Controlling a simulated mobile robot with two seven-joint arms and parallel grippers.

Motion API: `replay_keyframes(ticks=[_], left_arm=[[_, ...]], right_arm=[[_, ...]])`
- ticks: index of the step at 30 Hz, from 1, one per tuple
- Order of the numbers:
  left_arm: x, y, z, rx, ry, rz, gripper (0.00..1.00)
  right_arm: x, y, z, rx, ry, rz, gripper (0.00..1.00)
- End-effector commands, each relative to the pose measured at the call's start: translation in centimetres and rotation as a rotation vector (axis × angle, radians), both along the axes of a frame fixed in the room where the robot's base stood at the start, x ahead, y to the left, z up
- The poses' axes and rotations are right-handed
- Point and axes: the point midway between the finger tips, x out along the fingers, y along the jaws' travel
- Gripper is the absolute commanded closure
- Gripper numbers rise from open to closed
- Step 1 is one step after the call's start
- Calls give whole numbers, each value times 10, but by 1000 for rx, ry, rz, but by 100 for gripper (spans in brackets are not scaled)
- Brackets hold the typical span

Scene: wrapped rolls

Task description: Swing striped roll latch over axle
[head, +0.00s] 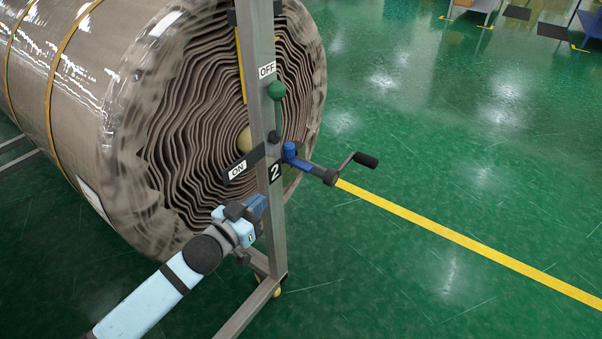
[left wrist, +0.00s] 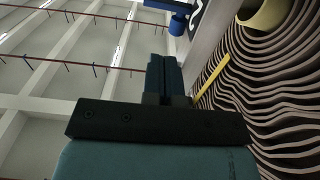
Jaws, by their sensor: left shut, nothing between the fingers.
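The big striped roll (head: 195,125), wrapped in clear film, fills the upper left of the head view; its wavy layered end faces a grey post (head: 264,60). A pale yellow axle end (head: 244,139) shows at the roll's centre, partly behind the post; it also shows in the left wrist view (left wrist: 262,12). The latch lever with a green knob (head: 276,91) stands upright on the post, knob near the "OFF" label. My left gripper (head: 260,202) is shut and empty, low beside the post, below the "2" plate and the knob. My right gripper is not in view.
A black bar with an "ON" label (head: 237,169) sticks out left of the post. A blue crank with a black handle (head: 365,160) juts out right, just above my gripper's height.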

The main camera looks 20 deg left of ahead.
Motion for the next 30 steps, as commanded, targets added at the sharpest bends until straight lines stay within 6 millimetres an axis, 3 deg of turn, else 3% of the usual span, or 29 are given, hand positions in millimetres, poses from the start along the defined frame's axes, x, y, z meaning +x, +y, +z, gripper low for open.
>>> replay_keyframes(ticks=[18,24,30], left_arm=[[105,-38,-1,2,-1,1,100],[121,-44,0,1,1,0,100],[125,-46,0,1,1,1,100]], right_arm=[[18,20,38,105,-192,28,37],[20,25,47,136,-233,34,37],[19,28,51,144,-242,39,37]])
